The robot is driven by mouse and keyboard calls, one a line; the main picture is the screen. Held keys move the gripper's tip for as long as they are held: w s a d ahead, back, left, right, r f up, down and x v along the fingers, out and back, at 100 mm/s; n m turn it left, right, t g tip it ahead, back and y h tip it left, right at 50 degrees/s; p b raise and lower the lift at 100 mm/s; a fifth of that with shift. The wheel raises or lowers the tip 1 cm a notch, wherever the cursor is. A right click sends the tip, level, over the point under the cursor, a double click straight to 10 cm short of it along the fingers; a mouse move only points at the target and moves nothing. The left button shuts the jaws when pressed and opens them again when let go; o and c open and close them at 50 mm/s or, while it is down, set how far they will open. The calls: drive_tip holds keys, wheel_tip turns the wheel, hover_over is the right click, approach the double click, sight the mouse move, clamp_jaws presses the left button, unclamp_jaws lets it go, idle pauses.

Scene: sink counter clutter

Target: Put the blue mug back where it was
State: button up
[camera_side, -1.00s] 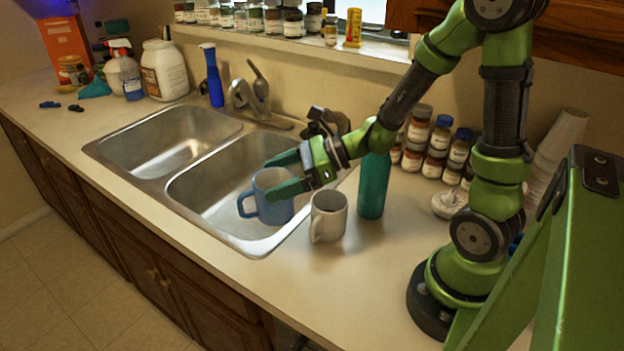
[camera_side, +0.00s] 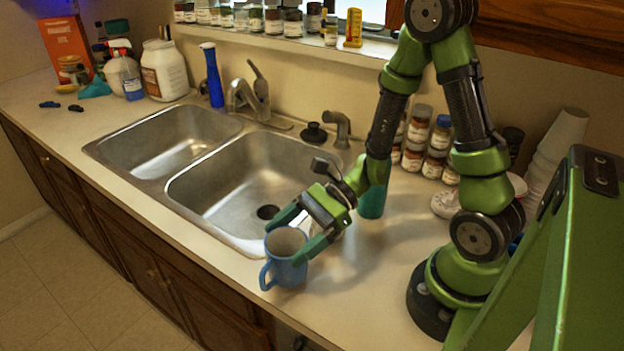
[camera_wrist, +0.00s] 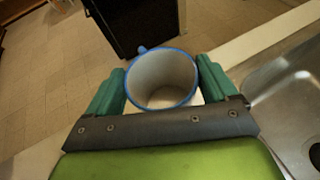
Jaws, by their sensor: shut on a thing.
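The blue mug (camera_side: 284,270) is at the counter's front edge, in front of the right sink basin's near corner. It is upright, with its handle toward the lower left. My gripper (camera_side: 290,234) is shut on the mug, its two green fingers on either side of the rim. In the wrist view the mug (camera_wrist: 162,80) shows its blue rim and pale, empty inside between the fingers of my gripper (camera_wrist: 165,88). Whether the mug's base touches the counter is hard to tell. The white mug is almost wholly hidden behind my gripper in the side view.
The double steel sink (camera_side: 172,183) lies to the left and behind, its basins empty. A teal bottle (camera_side: 372,200) stands behind my wrist. Several spice jars (camera_side: 428,140) stand against the wall. The front counter to the right of the mug is bare.

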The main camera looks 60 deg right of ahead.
drive_tip(key=shift+f, duration=0.65)
drive_tip(key=shift+f, duration=0.1)
drive_tip(key=o, duration=1.5)
drive_tip(key=shift+c, duration=0.2)
